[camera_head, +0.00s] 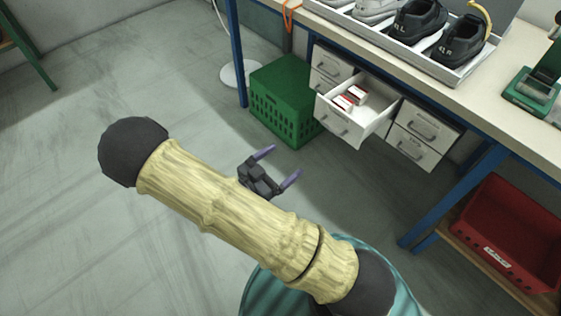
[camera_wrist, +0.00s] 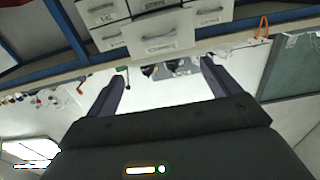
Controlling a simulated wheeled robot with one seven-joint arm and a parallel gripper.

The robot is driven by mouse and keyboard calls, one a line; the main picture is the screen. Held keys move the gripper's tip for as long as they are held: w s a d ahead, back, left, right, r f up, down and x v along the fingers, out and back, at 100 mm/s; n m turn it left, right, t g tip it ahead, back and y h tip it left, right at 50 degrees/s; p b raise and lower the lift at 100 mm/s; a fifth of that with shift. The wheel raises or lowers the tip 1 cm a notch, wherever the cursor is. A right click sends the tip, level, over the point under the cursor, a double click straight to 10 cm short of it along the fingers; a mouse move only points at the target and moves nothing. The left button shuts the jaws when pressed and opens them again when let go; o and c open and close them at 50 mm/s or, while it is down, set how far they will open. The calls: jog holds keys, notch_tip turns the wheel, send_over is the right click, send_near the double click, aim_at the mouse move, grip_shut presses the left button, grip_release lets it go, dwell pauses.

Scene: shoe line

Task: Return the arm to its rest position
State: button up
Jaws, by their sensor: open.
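My gripper (camera_head: 278,170) is in the middle of the head view, beyond my sleeve-covered arm, with its two purple fingers apart and nothing between them. It hangs over the floor, away from the table and the drawers. In the wrist view my gripper's fingers (camera_wrist: 162,88) are spread wide, and the picture is upside down. My arm covers part of the floor and some of the gripper's wrist.
A white drawer (camera_head: 343,124) stands open under the workbench (camera_head: 460,95), with small red-and-white boxes (camera_head: 344,102) inside. A green crate (camera_head: 284,105) stands left of it. A red bin (camera_head: 505,235) sits at right. Dark shoes (camera_head: 459,42) lie in a tray on the bench. The left floor is clear.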

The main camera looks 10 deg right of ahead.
jog(key=shift+w, duration=0.1)
jog(key=w+a+r+n+g+y, duration=0.2)
jog(key=w+n+y, duration=0.4)
jog(key=y, duration=0.8)
jog(key=s+d+r+n+g+y, duration=0.2)
jog(key=s+d+r+n+g, duration=0.35)
jog(key=s, duration=0.75)
notch_tip(320, 180, up, 28)
jog(key=d+t+p, duration=0.1)
jog(key=p, duration=2.5)
jog(key=shift+r+n, duration=0.2)
jog(key=shift+n, duration=0.15)
